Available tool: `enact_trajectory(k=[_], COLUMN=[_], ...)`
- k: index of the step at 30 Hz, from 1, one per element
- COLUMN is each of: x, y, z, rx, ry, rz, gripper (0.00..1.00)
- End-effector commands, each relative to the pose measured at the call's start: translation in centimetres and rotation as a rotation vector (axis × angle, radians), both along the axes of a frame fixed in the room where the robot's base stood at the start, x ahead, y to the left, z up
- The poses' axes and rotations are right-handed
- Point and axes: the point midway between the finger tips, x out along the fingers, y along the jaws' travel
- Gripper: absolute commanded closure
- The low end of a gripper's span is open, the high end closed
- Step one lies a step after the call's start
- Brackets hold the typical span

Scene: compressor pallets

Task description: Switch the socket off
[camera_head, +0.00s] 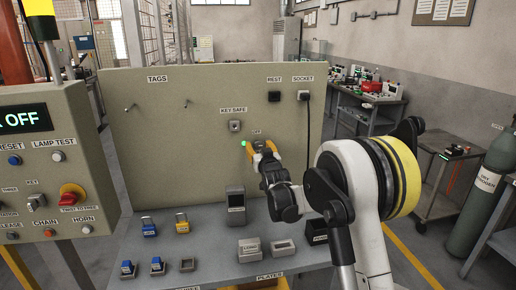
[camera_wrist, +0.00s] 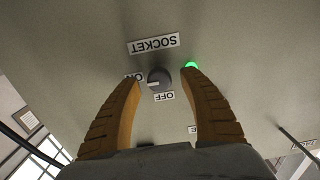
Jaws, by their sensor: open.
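The socket switch (camera_wrist: 160,78) is a round grey knob on the beige panel, with a white mark on its left side, towards the ON label (camera_wrist: 133,77). The OFF label (camera_wrist: 164,96) is just below it, and the SOCKET label (camera_wrist: 153,43) is upside down above. A green lamp (camera_wrist: 191,65) glows beside the knob; it also shows in the head view (camera_head: 243,143). My gripper (camera_wrist: 163,72) is open, its orange fingers on either side of the knob. Contact cannot be told. In the head view my gripper (camera_head: 263,147) hides the knob.
A key safe (camera_head: 235,126) is on the panel above left of my gripper. A black plug with a cable (camera_head: 304,96) hangs at upper right. A dark grey box (camera_head: 235,200) and padlocks (camera_head: 149,227) stand on the shelf below. A control box (camera_head: 40,170) is at left.

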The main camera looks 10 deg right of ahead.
Motion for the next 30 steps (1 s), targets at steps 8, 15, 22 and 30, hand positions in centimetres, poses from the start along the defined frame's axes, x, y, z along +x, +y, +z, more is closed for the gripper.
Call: enact_trajectory(k=[8, 15, 22, 30], x=[1.35, 1.31, 1.3, 1.29], y=[0.0, 0.0, 0.0, 0.02], z=[0.05, 0.06, 0.05, 0.05], rx=[0.0, 0.0, -0.001, -0.054], ry=[0.0, 0.0, 0.0, 0.001], rz=[0.0, 0.0, 0.0, 0.0], gripper=[0.49, 0.72, 1.0, 1.0])
